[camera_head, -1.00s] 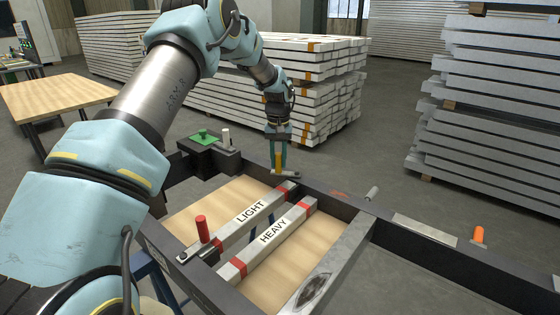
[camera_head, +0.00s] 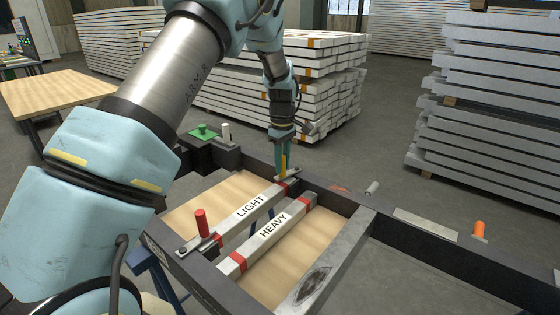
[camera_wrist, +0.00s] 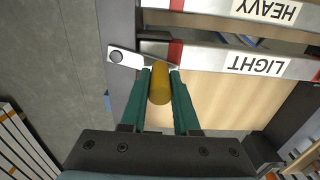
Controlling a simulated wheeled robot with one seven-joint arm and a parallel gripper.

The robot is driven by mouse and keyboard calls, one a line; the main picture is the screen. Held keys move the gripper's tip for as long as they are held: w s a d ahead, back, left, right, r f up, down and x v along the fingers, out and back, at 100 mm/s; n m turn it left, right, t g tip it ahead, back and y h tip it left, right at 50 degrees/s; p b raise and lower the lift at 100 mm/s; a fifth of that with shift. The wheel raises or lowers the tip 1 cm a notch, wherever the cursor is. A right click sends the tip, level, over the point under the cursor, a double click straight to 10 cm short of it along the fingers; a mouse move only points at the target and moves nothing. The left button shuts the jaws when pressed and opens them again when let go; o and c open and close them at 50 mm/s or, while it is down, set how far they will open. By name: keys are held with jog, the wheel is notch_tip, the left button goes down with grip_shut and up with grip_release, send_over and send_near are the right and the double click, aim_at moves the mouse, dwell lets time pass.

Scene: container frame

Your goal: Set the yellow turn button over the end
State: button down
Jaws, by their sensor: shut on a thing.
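The yellow turn button is a pale metal plate with an upright yellow peg (camera_wrist: 160,87), pivoted by a screw on the dark frame (camera_wrist: 128,20). My gripper (camera_wrist: 161,88) is shut on the peg, one green finger on each side; it shows in the head view too (camera_head: 284,166). The plate slants from its screw toward the far end of the LIGHT bar (camera_wrist: 235,60) and seems to reach the bar's edge by the red band. How far it overlaps the end is partly hidden by peg and fingers. The LIGHT bar also shows in the head view (camera_head: 235,216).
The HEAVY bar (camera_head: 262,243) lies parallel beside LIGHT. A red-handled button (camera_head: 201,223) sits at LIGHT's near end. A green knob (camera_head: 203,131) and white peg (camera_head: 226,132) stand behind left. An orange peg (camera_head: 479,230) stands on the right frame rail.

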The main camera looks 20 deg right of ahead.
jog(key=shift+s+d+n, duration=0.2)
jog(key=shift+s+n, duration=0.3)
jog(key=shift+n, duration=0.4)
jog(key=c, duration=0.6)
grip_release()
jog(key=shift+c, duration=0.2)
notch_tip(320, 180, up, 11)
jog(key=shift+f+b, duration=0.1)
jog(key=shift+b, duration=0.75)
